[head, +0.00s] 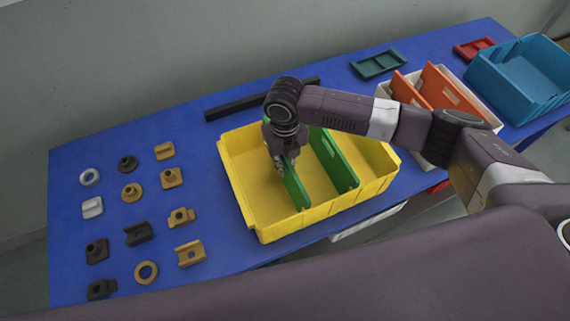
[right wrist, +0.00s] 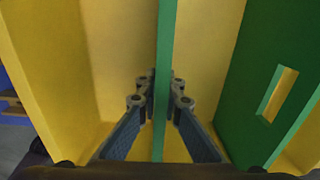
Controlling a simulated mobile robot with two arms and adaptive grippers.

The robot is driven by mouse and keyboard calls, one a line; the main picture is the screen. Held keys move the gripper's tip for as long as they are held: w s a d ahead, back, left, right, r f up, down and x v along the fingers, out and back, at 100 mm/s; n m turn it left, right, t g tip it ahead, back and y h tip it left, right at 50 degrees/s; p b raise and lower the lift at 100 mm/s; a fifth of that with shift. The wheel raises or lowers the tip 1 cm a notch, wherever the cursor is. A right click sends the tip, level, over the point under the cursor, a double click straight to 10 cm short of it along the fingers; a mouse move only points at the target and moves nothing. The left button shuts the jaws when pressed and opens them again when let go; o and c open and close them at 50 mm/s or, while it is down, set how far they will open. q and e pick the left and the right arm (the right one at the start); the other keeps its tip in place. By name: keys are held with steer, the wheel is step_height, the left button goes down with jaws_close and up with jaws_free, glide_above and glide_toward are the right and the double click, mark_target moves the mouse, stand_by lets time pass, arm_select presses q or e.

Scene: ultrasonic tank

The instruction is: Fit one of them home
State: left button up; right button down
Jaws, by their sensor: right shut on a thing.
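A yellow bin (head: 258,222) stands on the blue table in the middle of the head view. My right gripper (head: 281,164) reaches down into it and is shut on a green divider (head: 298,190), which stands inside the bin. In the right wrist view my fingers (right wrist: 160,92) clasp this divider (right wrist: 165,45) from both sides, and I see it edge-on. A second green divider (head: 336,163), with a slot, stands to the right in the bin; it also shows in the right wrist view (right wrist: 248,120). Whether the held divider's lower edge is seated is hidden. My left gripper is out of view.
Several small grey, black and tan parts (head: 137,233) lie at the table's left. A black bar (head: 235,108) lies behind the bin. To the right are a white bin with orange dividers (head: 450,92), a blue bin (head: 520,75), a green tray (head: 378,64) and a red tray (head: 472,48).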

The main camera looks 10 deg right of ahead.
steer(key=shift+f, duration=0.2)
steer(key=c, duration=2)
jaws_free()
step_height(320, 180, up, 12)
steer(key=shift+r, duration=0.1)
